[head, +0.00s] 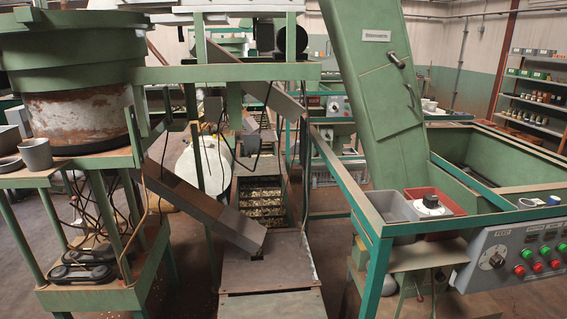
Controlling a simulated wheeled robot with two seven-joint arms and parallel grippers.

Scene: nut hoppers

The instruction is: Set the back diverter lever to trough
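Neither of my grippers shows in the head view. No diverter lever can be picked out with certainty. A sloping grey metal chute (200,205) runs down from the left stand to a flat metal cover (268,268) at the middle front. A second sloping chute (272,97) is higher and farther back. A dark, thin bent part (256,142) hangs near the middle, behind the front frame. I cannot tell if it is a lever. A long trough-like bed with yellowish contents (262,203) lies behind the metal cover.
A green bowl hopper (75,55) stands at left on a green frame. A tall green inclined housing (375,85) leads to a green bin (490,160) at right. Grey (392,207) and red (452,203) boxes and a control panel (515,255) are at front right.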

